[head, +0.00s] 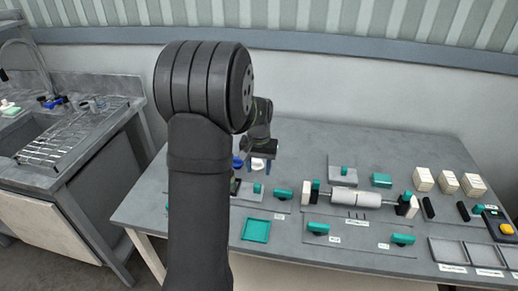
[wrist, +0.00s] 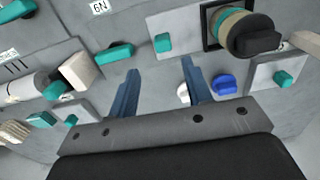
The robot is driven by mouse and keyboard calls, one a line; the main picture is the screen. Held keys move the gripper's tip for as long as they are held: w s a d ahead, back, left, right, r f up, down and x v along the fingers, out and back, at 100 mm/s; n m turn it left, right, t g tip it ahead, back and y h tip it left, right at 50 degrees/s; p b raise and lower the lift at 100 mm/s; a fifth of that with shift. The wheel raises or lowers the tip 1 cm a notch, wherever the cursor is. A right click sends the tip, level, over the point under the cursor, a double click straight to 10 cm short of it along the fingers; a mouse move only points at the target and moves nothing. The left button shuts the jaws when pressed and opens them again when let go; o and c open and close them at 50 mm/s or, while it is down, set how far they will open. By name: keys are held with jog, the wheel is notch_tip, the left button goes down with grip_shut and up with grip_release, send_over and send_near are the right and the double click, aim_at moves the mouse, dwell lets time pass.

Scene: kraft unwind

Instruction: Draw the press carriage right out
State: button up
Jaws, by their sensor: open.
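I cannot tell for certain which part is the press carriage, as the labels are too small to read. A white roller (head: 357,197) lies between cream end blocks with teal parts on the bench; its end also shows in the wrist view (wrist: 22,88). A grey plate with a teal knob (head: 343,172) sits behind it. A teal handle (head: 283,194) lies left of the roller and shows in the wrist view (wrist: 115,52). My gripper (head: 258,162) is above the bench's left part, open and empty; its two blue-grey fingers (wrist: 160,68) are apart with bare bench between them.
A dark square frame with a round, banded roll (wrist: 232,30) and a blue knob (wrist: 225,84) stand near the fingers. A teal tray (head: 256,230) lies at the front. Cream blocks (head: 447,182) and grey trays (head: 455,250) are at right. A sink (head: 30,130) is left.

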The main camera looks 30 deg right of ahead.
aim_at(258, 185)
notch_tip(258, 185, up, 8)
dwell(0.7)
notch_tip(258, 185, down, 17)
jog(key=shift+f, duration=0.15)
dwell(0.5)
